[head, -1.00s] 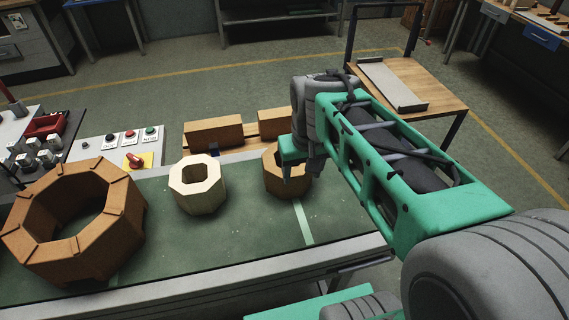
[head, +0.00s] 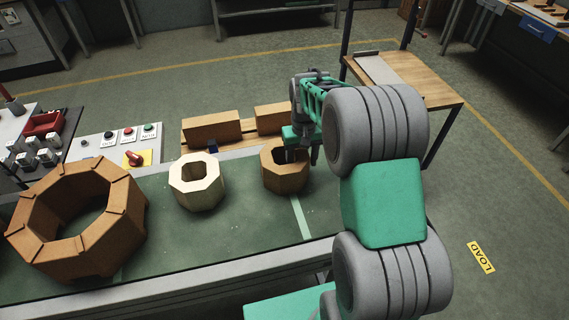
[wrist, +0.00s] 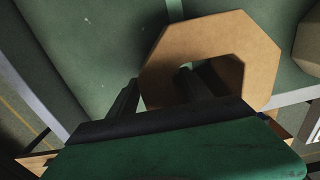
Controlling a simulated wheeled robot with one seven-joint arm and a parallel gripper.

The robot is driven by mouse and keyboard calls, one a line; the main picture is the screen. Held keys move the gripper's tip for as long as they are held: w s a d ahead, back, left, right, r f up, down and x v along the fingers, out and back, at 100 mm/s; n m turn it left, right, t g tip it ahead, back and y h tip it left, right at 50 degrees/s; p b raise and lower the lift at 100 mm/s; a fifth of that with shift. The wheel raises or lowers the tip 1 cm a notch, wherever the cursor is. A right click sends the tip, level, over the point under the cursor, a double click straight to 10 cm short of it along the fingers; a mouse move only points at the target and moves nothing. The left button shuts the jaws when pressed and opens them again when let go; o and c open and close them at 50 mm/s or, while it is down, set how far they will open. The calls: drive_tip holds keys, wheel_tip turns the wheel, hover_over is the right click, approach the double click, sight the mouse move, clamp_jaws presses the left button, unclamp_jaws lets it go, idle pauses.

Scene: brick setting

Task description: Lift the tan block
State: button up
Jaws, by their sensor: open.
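The tan block (head: 283,182) is an eight-sided ring with a hole through its middle, standing on the green work surface. It also shows in the wrist view (wrist: 220,32). My gripper (head: 302,157) is open at the block's right side. In the wrist view its fingers (wrist: 158,80) straddle the ring's near-left wall: one finger reaches over or into the hole, the other is outside the wall. I cannot tell whether either finger touches the block. My arm partly hides the block's right side in the head view.
A cream eight-sided ring (head: 197,184) stands left of the tan block. A large brown ring (head: 80,262) stands at far left. Brown rectangular blocks (head: 212,127) lie on a wooden pallet behind. A control panel (head: 112,144) with buttons is at back left. Green surface in front is clear.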

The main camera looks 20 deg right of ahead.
clamp_jaws()
idle(0.6)
idle(0.8)
drive_tip(key=shift+w+r, duration=0.15)
drive_tip(key=shift+r, duration=0.05)
